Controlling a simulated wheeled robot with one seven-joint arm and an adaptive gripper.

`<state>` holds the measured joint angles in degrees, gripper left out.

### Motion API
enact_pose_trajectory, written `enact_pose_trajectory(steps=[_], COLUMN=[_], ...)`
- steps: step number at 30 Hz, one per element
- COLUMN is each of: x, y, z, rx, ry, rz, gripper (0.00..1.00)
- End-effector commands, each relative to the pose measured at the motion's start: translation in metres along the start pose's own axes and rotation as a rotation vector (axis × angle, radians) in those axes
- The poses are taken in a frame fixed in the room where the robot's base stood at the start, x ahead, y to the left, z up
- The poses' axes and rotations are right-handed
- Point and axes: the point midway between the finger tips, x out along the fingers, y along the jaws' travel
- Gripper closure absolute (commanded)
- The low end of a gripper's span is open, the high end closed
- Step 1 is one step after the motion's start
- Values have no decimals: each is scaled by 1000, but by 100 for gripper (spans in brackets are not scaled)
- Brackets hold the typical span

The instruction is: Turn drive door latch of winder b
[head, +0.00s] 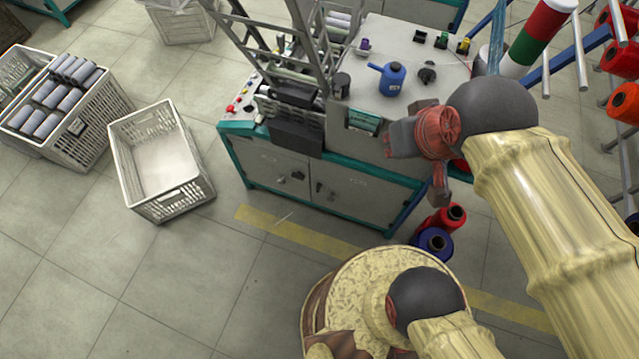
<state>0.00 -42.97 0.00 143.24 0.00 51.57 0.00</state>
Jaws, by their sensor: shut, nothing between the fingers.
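A winder (262,160) with a teal frame and grey cabinet stands at centre; no readable label tells whether it is winder b. Its front has a left door (262,163) and a right door (362,195), both looking closed. A small dark latch or handle (298,175) sits near the left door's right edge. Another (318,187) sits at the right door's left edge. My gripper (397,139) is shut and empty. In the picture it is up and right of both latches, over the cabinet's right front, apart from them. Its fingertips are small and partly unclear.
A blue oil can (388,78) stands on the winder's top. Red and blue spools (434,243) stand on the floor by its right front corner. An empty white crate (119,160) and a crate of grey bobbins (92,138) stand left. Floor before the doors is clear.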

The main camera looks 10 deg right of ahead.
Motion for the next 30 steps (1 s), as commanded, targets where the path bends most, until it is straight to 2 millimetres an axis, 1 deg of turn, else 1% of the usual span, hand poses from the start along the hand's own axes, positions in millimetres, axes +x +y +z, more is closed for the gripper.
enact_pose_trajectory(steps=[1, 5, 8, 11, 12, 16, 24, 30], x=[0, 3, 21, 49, 62, 103, 182, 240], y=[0, -4, -13, -23, -28, -44, -68, -76], z=[0, 2, 8, 19, 25, 40, 64, 86], rx=[0, -12, -42, -77, -93, -148, -302, -451], ry=[0, 0, -39, -115, -154, -273, -491, -645], rz=[0, -7, -22, -36, -41, -55, -31, 21], gripper=[100, 93, 87, 81, 79, 72, 71, 71])
